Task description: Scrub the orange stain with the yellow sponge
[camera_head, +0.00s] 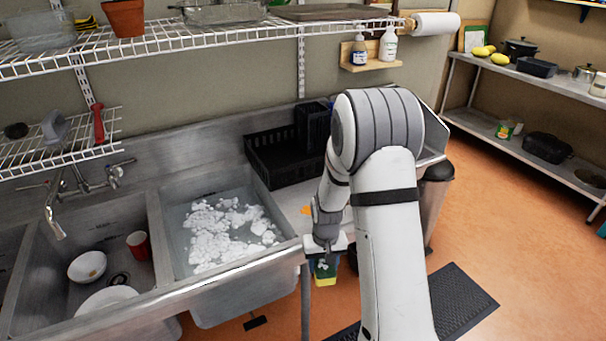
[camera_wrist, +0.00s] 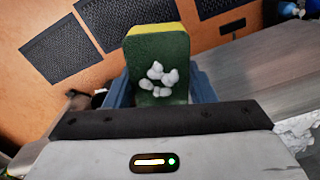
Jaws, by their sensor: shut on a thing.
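The yellow sponge (camera_head: 326,281) has a dark green scouring side, with white foam clumps on it in the wrist view (camera_wrist: 158,55). My gripper (camera_head: 325,255) is shut on the sponge. The blue-grey fingers stand on either side of it in the wrist view. In the head view the sponge appears below the front edge of the steel drainboard, against the floor. The orange stain (camera_head: 306,210) is a small patch on the drainboard, left of my wrist and partly hidden by my arm. The stain does not show clearly in the wrist view.
A sink basin (camera_head: 170,235) of foamy water lies left of the drainboard. A black crate (camera_head: 275,170) stands at the drainboard's back. Another basin holds a bowl (camera_head: 87,266) and a red cup (camera_head: 138,244). A wire shelf (camera_head: 190,37) hangs above. A dark mat (camera_head: 458,300) lies on the floor.

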